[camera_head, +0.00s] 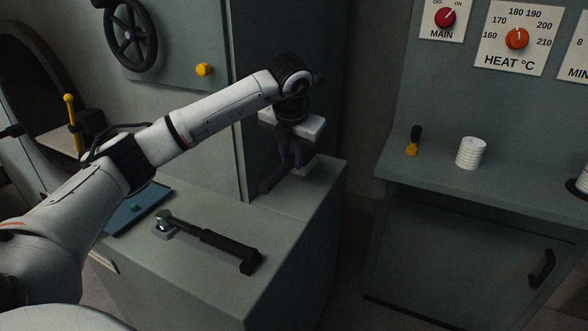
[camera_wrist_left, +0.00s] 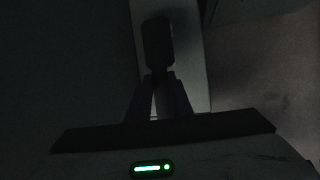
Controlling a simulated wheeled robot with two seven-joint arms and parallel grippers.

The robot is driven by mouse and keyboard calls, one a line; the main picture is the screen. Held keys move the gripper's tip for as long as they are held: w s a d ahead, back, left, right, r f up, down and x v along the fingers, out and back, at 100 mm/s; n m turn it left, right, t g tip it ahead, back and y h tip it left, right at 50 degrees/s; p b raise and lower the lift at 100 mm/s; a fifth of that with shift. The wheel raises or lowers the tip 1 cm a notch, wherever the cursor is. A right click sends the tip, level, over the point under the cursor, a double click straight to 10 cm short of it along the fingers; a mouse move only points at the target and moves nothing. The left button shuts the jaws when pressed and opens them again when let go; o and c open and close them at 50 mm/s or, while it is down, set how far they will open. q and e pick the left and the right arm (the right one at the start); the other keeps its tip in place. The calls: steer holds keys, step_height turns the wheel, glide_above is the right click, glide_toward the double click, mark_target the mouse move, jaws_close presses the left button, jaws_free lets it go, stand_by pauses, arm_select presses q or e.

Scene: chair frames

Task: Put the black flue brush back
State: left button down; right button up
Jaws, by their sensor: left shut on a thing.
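My left gripper (camera_head: 293,152) points down over the back right of the grey cabinet top (camera_head: 215,195). It is shut on a dark, long thing (camera_head: 272,180), which looks like the black flue brush. The thing slants down to the left from the fingers, close to the cabinet top. I cannot tell whether it touches the surface. In the left wrist view the fingers (camera_wrist_left: 158,100) meet at a dark block-shaped end (camera_wrist_left: 157,42) of it. That view is very dark and hides details. My right gripper is not in view.
A black-handled tool with a metal end (camera_head: 210,240) lies on the cabinet's front part. A blue tray (camera_head: 138,212) is left of it. A tall dark panel (camera_head: 235,150) stands behind.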

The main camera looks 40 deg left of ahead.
mark_target(293, 163)
arm_select(q)
step_height(293, 163, down, 4)
steer(key=shift+r, duration=0.15)
steer(key=c, duration=1.6)
jaws_free()
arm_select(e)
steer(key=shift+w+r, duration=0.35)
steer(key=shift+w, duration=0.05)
arm_select(q)
steer(key=v, duration=1.2)
steer(key=shift+d, duration=0.1)
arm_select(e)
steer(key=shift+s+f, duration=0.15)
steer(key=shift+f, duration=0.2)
